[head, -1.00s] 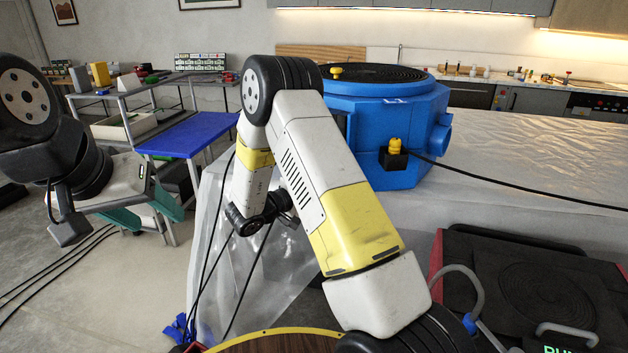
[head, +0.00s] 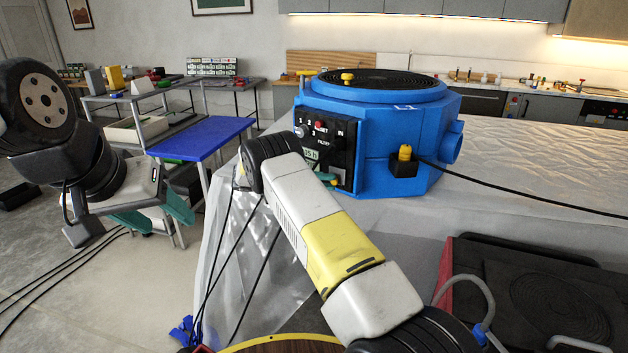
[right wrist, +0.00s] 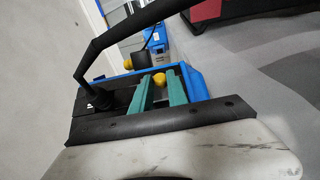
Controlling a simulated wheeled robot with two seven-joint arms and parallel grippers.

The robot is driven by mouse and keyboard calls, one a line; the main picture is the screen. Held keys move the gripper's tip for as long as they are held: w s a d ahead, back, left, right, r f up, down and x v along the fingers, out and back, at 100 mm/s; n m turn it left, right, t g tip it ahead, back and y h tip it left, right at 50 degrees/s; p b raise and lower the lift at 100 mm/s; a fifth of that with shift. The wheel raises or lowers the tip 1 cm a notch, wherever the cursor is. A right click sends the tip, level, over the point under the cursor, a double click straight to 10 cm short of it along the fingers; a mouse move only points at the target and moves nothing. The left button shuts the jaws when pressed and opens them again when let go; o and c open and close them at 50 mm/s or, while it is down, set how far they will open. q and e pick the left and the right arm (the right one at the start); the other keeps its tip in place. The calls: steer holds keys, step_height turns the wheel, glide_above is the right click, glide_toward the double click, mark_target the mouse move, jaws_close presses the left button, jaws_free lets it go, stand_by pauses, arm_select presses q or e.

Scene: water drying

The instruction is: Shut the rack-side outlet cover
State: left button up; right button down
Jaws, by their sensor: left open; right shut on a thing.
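A blue drying machine (head: 385,140) stands on the sheeted counter, with a black control panel (head: 322,140) on its rack-facing side. My right arm reaches across to that panel. My right gripper (head: 327,178) is at the panel's lower edge, mostly hidden; in the right wrist view its green fingers (right wrist: 159,84) are shut around a small yellow piece (right wrist: 158,78). I cannot tell whether this is the outlet cover. A yellow-topped outlet (head: 404,154) with a cable is on the machine's front right. My left gripper (head: 155,210) is open and empty, away at the left.
A blue-topped table (head: 200,138) and shelving (head: 130,112) stand behind my left gripper. A dark case with a red side (head: 540,290) lies at the lower right. Black cables hang by the plastic sheet. The counter (head: 540,165) right of the machine is largely clear.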

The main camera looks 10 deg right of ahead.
steer(key=shift+w+d+m+g, duration=0.1)
steer(key=shift+d+m+g, duration=0.05)
steer(key=shift+m+g, duration=0.2)
stand_by(0.3)
steer(key=c, duration=1.3)
jaws_free()
steer(key=s+a+r, duration=0.2)
steer(key=s, duration=0.5)
steer(key=s+a+r, duration=0.2)
steer(key=s+r, duration=0.1)
steer(key=s, duration=0.5)
steer(key=shift+s+a, duration=0.2)
steer(key=shift+a, duration=0.1)
steer(key=shift+d, duration=0.1)
